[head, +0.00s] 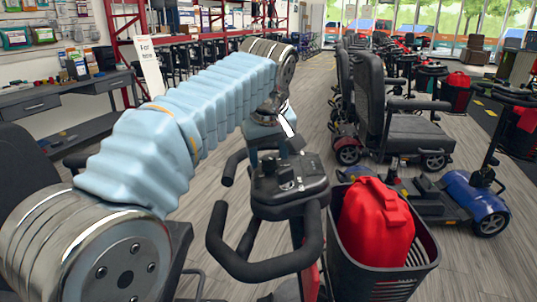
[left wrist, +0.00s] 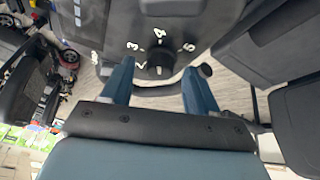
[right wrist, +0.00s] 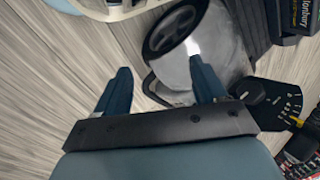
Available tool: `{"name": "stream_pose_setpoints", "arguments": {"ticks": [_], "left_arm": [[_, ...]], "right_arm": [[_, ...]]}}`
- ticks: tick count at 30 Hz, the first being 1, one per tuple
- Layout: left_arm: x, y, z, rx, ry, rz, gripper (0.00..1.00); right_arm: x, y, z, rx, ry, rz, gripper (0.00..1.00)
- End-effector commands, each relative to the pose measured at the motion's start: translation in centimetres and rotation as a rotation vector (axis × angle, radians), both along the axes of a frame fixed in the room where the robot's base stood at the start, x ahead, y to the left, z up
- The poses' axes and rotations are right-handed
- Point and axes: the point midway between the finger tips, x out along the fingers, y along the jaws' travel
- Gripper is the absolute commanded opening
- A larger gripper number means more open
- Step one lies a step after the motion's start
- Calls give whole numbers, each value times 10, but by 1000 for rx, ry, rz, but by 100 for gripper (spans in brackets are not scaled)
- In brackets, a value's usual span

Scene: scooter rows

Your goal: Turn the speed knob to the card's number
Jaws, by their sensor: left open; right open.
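The scooter's black control console (head: 290,195) stands at the middle front of the head view, with small dark knobs on top.
A basket (head: 428,255) holding a red bag (head: 376,222) is right of the console. Black handlebars (head: 265,268) curve around the console's front. A blue scooter (head: 470,195) and several seats stand to the right. A workbench (head: 50,105) is at the left.

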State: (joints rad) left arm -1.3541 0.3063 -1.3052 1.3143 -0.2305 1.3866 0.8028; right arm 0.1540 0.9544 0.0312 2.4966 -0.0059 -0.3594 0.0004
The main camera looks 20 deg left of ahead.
Motion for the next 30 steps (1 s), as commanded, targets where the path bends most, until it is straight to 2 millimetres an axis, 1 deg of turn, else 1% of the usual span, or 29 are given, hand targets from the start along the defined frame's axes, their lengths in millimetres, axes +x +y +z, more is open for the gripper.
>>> {"name": "stream_pose_setpoints", "arguments": {"ticks": [3, 9, 10, 18, 21, 30], "left_arm": [[2, 1, -4, 1, -1, 0, 60], [2, 1, -4, 1, -1, 0, 60], [2, 1, -4, 1, -1, 0, 58], [2, 1, -4, 1, -1, 0, 17], [2, 1, -4, 1, -1, 0, 4], [2, 0, -3, -1, 6, 42, 4]], "right_arm": [[0, 0, 0, 0, 0, 0, 71], [0, 0, 0, 0, 0, 0, 71], [0, 0, 0, 0, 0, 0, 71], [0, 0, 0, 0, 0, 0, 71], [0, 0, 0, 0, 0, 0, 71], [0, 0, 1, 0, 0, 0, 71]]}}
